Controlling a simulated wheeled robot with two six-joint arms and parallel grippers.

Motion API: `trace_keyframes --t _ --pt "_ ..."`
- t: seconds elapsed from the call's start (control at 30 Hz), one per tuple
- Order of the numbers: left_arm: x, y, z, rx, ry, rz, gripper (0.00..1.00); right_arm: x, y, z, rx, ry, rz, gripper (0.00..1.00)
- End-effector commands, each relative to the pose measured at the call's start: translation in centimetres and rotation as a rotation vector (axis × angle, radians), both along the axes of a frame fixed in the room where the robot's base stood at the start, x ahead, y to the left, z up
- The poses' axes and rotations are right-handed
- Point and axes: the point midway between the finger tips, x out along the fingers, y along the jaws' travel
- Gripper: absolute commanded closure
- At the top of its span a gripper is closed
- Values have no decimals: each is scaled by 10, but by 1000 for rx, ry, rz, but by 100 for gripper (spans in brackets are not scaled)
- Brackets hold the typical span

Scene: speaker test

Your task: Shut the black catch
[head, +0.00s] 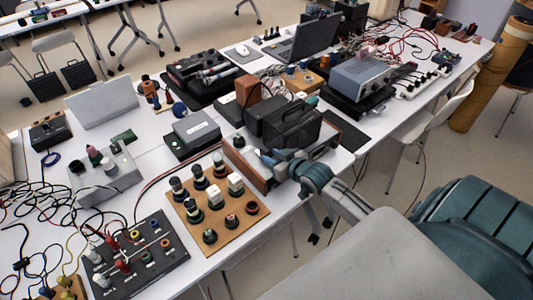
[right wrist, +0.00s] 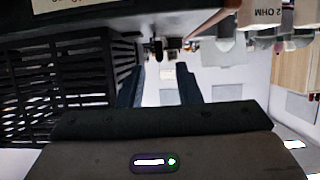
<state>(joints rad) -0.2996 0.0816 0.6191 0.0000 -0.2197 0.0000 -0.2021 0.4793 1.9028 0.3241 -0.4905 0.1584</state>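I cannot pick out the black catch for certain in either view. In the head view my right gripper (head: 270,157) reaches in from the right, low at the front of a wooden-sided case (head: 247,165) and below a black box with a grille (head: 292,124). In the right wrist view the two dark fingers of my right gripper (right wrist: 159,88) stand apart, with nothing seen between them. The black grille (right wrist: 68,88) fills the left of that view, close to the fingers. A small dark piece (right wrist: 158,47) shows beyond the fingertips, too small to identify. My left gripper is out of view.
A wooden board with several knobs and posts (head: 218,240) lies left of the case. A black panel with coloured terminals (head: 135,262) and loose cables are at the front left. A blue-grey instrument (head: 361,76) stands behind. A white chair (head: 443,108) stands beyond the table edge.

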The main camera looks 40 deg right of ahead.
Motion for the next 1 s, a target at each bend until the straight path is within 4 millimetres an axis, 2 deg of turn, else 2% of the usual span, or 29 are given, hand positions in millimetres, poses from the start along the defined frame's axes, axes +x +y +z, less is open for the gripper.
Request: trace_keyframes --t 0.1,0.23,0.6,0.77,1.0 --pt "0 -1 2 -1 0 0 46 17 2 -6 4 0 -2 69" --pt "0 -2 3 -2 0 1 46 28 3 -11 1 0 0 69" --pt "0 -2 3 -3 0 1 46 33 3 -14 -1 1 1 69" --pt "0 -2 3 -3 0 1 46 33 3 -14 -1 1 0 99" --pt "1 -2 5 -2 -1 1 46 33 3 -14 0 2 -2 100"
